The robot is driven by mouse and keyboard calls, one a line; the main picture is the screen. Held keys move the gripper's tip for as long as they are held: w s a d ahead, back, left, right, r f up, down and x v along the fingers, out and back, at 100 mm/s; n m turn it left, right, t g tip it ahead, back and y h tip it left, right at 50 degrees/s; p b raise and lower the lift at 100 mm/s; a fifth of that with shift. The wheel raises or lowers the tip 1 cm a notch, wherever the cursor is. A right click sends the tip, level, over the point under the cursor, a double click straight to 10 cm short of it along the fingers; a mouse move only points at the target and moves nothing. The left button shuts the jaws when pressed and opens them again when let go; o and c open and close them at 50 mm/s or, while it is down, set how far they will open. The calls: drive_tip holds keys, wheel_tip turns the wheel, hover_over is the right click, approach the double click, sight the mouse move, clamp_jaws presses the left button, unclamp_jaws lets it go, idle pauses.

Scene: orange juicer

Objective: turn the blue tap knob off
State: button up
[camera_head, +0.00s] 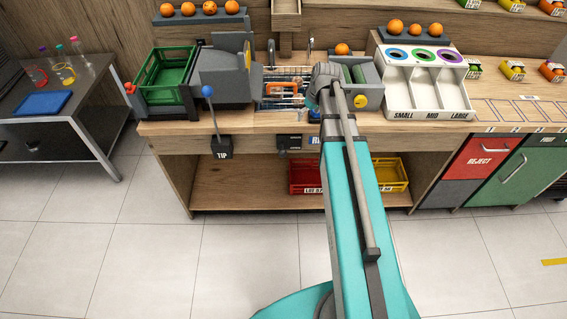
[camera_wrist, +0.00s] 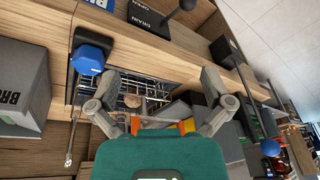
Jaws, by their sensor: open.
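The blue tap knob (camera_wrist: 90,58) shows in the upper left of the wrist view, on a dark mount against the wooden counter front. My gripper (camera_wrist: 161,74) is open, its two grey fingers spread wide with nothing between them. The knob is left of the left fingertip and appears apart from it. In the head view my arm reaches over the counter front, and I cannot make out the knob or the fingers there. A thin metal spout or rod (camera_wrist: 70,148) hangs below the knob's mount in the wrist view.
A metal rack (camera_wrist: 140,95) lies beyond the fingers. A black-knobbed drain lever (camera_wrist: 187,4) is at the top. A blue-balled TIP lever (camera_head: 208,91) stands left on the counter. A white sorting bin (camera_head: 425,90) is right of my arm. The floor in front is clear.

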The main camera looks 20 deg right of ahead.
drive_tip(key=s+a+f+m+g+h+b, duration=0.1)
drive_tip(key=s+a+f+b, duration=0.4)
drive_tip(key=s+a, duration=0.7)
drive_tip(key=shift+s+a+f+m+g, duration=0.35)
drive_tip(key=shift+f+m+g, duration=0.25)
drive_tip(key=shift+m, duration=0.6)
drive_tip(key=shift+s+a+m+h, duration=0.2)
drive_tip(key=shift+s+a, duration=0.25)
drive_tip(key=shift+s, duration=0.25)
drive_tip(key=shift+s+a+m+h, duration=0.1)
drive_tip(key=shift+s+a+h, duration=0.1)
drive_tip(key=shift+s+a, duration=0.35)
